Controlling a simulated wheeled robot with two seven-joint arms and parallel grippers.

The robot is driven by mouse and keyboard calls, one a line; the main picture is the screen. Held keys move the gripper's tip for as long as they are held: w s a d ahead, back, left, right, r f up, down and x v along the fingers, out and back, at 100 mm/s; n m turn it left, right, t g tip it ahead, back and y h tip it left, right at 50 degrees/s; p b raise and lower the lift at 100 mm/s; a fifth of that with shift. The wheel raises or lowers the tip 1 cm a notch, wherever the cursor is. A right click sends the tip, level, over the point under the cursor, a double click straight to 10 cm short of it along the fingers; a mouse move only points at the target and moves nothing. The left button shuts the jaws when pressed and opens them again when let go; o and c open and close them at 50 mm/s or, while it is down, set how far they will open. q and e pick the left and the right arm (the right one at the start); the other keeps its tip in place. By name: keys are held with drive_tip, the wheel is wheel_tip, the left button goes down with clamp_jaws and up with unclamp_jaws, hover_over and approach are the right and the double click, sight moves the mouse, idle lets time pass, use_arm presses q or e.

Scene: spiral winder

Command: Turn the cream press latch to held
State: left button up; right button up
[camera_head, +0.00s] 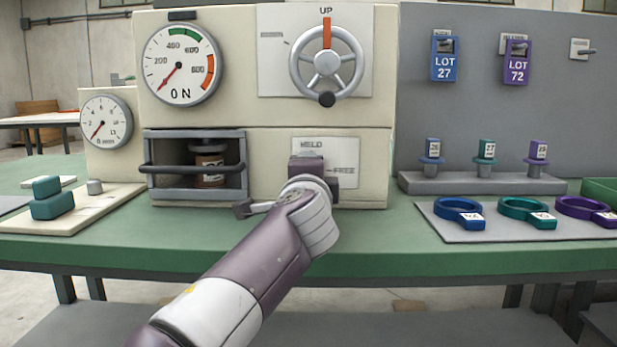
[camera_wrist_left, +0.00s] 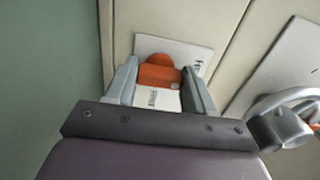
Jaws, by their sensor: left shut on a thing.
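The cream press (camera_head: 265,160) stands on the green bench. A pale plate on its lower front reads HELD at the upper left and FREE at the right; my left gripper (camera_head: 313,178) is in front of it and hides the latch in the head view. Which label the latch points to cannot be told. My right gripper is not in view.
A handwheel (camera_head: 327,63) is above the latch, with a pressure gauge (camera_head: 180,63) to its left. A barred opening (camera_head: 195,168) is left of my gripper. Coloured rings (camera_head: 459,212) lie on a pad at the right. The bench front (camera_head: 420,250) is clear.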

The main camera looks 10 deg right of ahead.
use_arm(q)
drive_tip(key=o, duration=1)
drive_tip(key=shift+o, duration=0.2)
drive_tip(key=shift+s+a+f, duration=0.1)
drive_tip(key=shift+s, duration=0.2)
drive_tip(key=b+v, duration=0.2)
drive_tip(key=v, duration=1)
